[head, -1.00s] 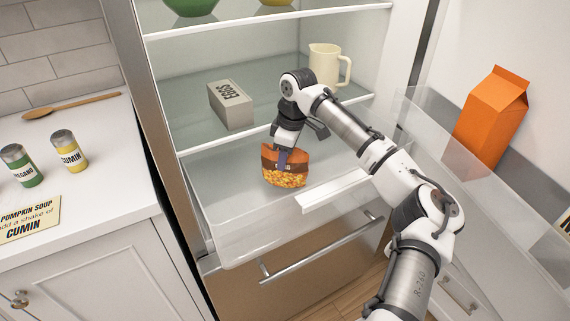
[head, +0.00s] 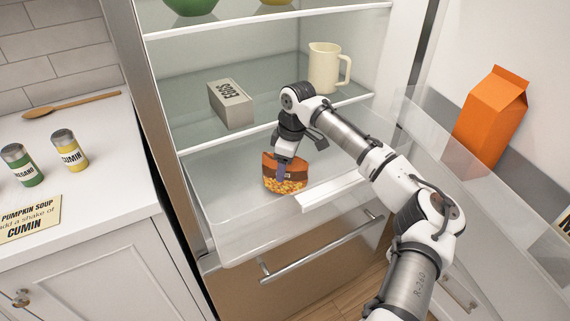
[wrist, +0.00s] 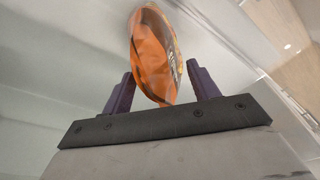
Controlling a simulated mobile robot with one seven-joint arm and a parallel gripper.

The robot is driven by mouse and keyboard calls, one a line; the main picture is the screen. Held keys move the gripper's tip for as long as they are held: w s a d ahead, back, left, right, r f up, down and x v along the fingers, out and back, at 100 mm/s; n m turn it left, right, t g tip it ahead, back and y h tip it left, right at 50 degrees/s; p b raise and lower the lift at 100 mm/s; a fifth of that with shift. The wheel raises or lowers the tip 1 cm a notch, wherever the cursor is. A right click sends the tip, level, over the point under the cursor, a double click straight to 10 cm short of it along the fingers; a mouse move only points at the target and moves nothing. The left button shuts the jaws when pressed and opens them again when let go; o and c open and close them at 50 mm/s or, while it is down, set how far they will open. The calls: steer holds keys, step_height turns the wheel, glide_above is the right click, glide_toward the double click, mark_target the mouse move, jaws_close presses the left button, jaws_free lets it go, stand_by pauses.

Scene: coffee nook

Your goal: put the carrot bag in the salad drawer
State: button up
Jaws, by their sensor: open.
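The carrot bag (head: 285,174), an orange and brown bag with orange pieces showing at its bottom, is in the clear salad drawer (head: 235,240) low in the fridge. My gripper (head: 283,172) is in the drawer at the bag's top. In the wrist view the bag (wrist: 154,55) stands between the two dark fingers of my gripper (wrist: 163,85), with gaps beside it, so the fingers are open around it. Whether the bag's bottom rests on the drawer floor is hard to tell.
The open fridge door with an orange carton (head: 492,115) is at the right. A counter with spice jars (head: 69,150) is at the left. The drawer has free room left of the bag.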

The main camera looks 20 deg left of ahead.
steer(key=r, duration=0.4)
steer(key=d+r, duration=0.1)
steer(key=r, duration=0.3)
steer(key=r+b, duration=0.1)
steer(key=r, duration=0.3)
steer(key=shift+w+d, duration=0.1)
steer(key=shift+d, duration=0.3)
stand_by(0.5)
